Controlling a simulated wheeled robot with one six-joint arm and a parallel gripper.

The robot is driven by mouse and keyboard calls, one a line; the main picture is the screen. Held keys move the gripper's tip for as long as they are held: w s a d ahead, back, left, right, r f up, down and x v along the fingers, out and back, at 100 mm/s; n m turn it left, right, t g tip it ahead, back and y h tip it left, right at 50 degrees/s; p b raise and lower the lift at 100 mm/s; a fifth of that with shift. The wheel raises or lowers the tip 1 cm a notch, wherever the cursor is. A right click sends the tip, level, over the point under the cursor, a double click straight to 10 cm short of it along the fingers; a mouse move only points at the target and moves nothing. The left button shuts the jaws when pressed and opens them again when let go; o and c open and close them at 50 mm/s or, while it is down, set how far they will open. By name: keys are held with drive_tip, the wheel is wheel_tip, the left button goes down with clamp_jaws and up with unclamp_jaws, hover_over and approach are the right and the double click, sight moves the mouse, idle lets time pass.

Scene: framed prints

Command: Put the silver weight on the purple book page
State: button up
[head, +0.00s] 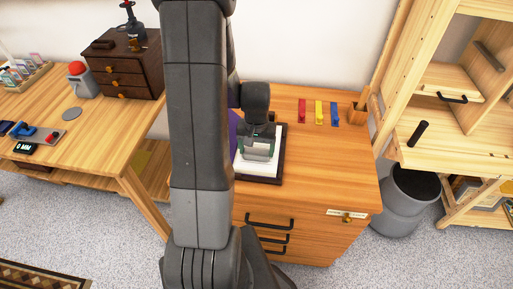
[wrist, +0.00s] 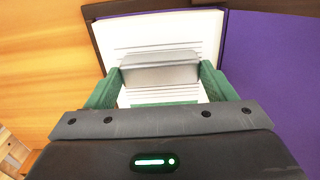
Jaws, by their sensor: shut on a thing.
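The silver weight (wrist: 160,70) is a smooth grey block between the green fingers of my gripper (wrist: 160,82) in the wrist view. My gripper is shut on it, over a white page with dark lines (wrist: 135,33). I cannot tell whether the weight touches the page. The page has a dark border (wrist: 95,38). A broad purple surface (wrist: 275,75) lies right of it in the wrist view. In the head view, my gripper (head: 257,155) is over the white page (head: 245,168), with a strip of purple (head: 234,128) left of it, partly behind my arm.
The wooden cabinet top (head: 330,165) is clear right of the page. Red (head: 302,111), yellow (head: 319,112) and blue (head: 335,115) items and a wooden holder (head: 361,110) stand toward its back. A desk (head: 95,130) is at left, a grey bin (head: 408,195) at right.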

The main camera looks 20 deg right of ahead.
sight(256, 151)
drive_tip(key=shift+f, duration=0.15)
drive_tip(key=o, duration=1.2)
drive_tip(key=shift+o, duration=0.2)
wheel_tip(256, 151, up, 12)
drive_tip(key=shift+r+p, duration=0.2)
drive_tip(key=shift+p, duration=0.1)
drive_tip(key=shift+f, duration=0.15)
wheel_tip(256, 151, down, 12)
drive_tip(key=shift+f+b, duration=0.1)
drive_tip(key=shift+b, duration=0.35)
drive_tip(key=shift+r, duration=0.8)
